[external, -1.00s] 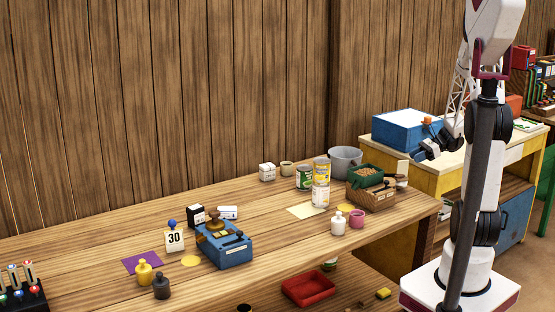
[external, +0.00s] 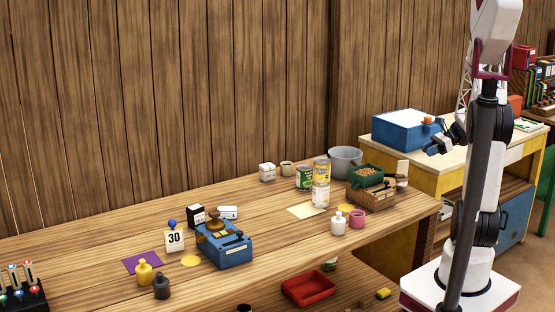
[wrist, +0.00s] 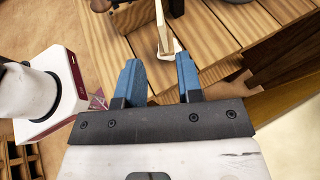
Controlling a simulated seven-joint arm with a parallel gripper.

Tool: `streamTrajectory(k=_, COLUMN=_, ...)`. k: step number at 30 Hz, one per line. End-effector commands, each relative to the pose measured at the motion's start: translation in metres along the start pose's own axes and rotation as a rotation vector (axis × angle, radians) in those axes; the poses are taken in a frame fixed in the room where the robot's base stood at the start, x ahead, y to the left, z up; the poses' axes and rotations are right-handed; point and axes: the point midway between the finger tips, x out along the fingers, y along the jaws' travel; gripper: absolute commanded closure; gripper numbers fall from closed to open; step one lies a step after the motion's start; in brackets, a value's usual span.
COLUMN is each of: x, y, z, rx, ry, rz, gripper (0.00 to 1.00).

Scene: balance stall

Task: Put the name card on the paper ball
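A pale upright card (external: 402,170), possibly the name card, stands at the right end of the wooden table, behind the wicker basket. In the wrist view a thin, pale upright piece with a white foot (wrist: 163,32) shows beyond my fingertips near a table edge; it may be the same card seen nearly edge-on. My gripper (wrist: 159,65) is open, with nothing between its blue fingers. In the external view my gripper (external: 441,146) is in the air to the right of the card, in front of the blue box in the picture. I cannot make out a paper ball.
The blue box (external: 401,134) is on the yellow bench. The table's middle front is fairly clear.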

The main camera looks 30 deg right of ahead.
Motion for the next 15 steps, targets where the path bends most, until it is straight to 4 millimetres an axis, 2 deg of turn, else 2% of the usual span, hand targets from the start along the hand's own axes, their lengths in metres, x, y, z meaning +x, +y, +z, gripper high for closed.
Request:
streamTrajectory(k=10, x=0.001, y=0.001, z=0.002, rx=-0.005, ry=0.004, rz=0.004, gripper=0.67)
streamTrajectory(k=15, x=0.011, y=0.006, z=0.012, rx=-0.044, ry=0.036, rz=0.036, gripper=0.67)
